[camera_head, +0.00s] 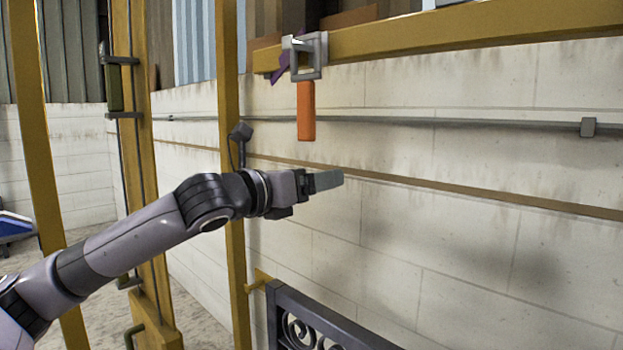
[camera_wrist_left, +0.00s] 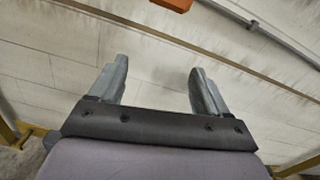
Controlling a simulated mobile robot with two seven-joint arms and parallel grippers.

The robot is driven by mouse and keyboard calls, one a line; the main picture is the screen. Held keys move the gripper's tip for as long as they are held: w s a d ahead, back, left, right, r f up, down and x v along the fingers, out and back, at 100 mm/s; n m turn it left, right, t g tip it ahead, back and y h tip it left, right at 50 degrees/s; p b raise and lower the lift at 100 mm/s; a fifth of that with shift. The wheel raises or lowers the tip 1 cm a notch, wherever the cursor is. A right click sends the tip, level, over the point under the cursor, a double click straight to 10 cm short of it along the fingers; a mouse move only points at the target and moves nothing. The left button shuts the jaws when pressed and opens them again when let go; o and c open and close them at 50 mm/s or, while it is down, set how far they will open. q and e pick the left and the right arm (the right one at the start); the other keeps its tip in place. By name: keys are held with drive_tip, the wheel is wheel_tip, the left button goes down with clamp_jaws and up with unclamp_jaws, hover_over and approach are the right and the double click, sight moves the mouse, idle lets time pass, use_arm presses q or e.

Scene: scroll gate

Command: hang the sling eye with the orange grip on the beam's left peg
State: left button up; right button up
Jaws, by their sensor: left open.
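The sling eye (camera_head: 319,55) is a square grey ring with an orange grip (camera_head: 306,110) hanging straight down below it. It is at the left end of the yellow beam (camera_head: 450,38). A pale peg (camera_head: 293,43) shows at the ring's left side, and the ring appears to be around it. My left gripper (camera_head: 341,177) is below the orange grip and apart from it. In the left wrist view its two fingers (camera_wrist_left: 160,68) are spread with nothing between them, and the orange grip's end shows at the top edge. My right gripper is out of view.
A purple piece (camera_head: 280,68) hangs behind the ring. Yellow posts (camera_head: 232,200) stand left of my gripper. A dark scrolled gate panel (camera_head: 310,318) is below. A grey pipe (camera_head: 450,121) runs along the pale wall. The space right of the gripper is clear.

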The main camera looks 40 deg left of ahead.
use_arm(q)
drive_tip(key=s+a+b, duration=0.1)
drive_tip(key=s+b, duration=0.8)
drive_tip(key=s, duration=0.2)
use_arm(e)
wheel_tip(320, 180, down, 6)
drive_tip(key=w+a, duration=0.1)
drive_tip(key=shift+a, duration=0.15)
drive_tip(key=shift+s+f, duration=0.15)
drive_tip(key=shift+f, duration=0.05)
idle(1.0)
